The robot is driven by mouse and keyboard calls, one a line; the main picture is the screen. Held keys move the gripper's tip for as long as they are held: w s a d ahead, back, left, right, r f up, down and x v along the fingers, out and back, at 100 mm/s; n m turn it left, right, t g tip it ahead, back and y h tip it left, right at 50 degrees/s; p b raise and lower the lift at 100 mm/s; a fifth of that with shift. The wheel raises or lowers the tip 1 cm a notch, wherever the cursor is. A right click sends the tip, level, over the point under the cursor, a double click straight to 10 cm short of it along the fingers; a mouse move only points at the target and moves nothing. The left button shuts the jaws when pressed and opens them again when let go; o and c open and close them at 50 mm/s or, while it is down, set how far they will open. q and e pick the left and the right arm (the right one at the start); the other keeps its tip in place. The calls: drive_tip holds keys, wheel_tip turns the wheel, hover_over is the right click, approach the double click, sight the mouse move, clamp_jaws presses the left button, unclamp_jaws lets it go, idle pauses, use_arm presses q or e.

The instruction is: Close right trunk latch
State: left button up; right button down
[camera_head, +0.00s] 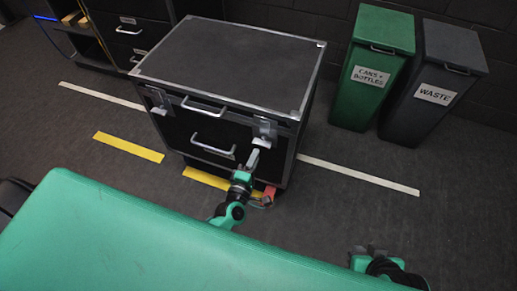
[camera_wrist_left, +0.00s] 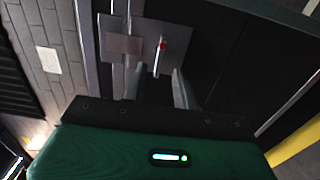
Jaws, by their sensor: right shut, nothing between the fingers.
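The black trunk (camera_head: 225,60) with metal edges stands in the middle of the head view. Its right latch (camera_head: 265,131) is a metal plate on the front right, just under the lid edge. My left gripper (camera_head: 253,160) is just below and in front of this latch. In the left wrist view, the latch plate (camera_wrist_left: 118,44) with a small lever and red spot is ahead of the fingers. My left gripper (camera_wrist_left: 160,82) is open there, with nothing visible between its fingers; contact with the latch cannot be told. My right gripper (camera_head: 370,250) is shut at the lower right, away from the trunk.
The left latch (camera_head: 158,102) is on the trunk's front left, with handles (camera_head: 204,105) between the latches. A green bin (camera_head: 372,65) and grey waste bin (camera_head: 440,85) stand at right. Drawers (camera_head: 130,30) stand behind left.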

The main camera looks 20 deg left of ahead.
use_arm(q)
drive_tip(key=s, duration=0.8)
drive_tip(key=shift+s+a, duration=0.15)
drive_tip(key=shift+s, duration=0.15)
use_arm(e)
drive_tip(key=shift+s+d+r, duration=0.15)
drive_tip(key=shift+d+r, duration=0.1)
drive_tip(key=shift+d, duration=0.05)
drive_tip(key=shift+f, duration=0.1)
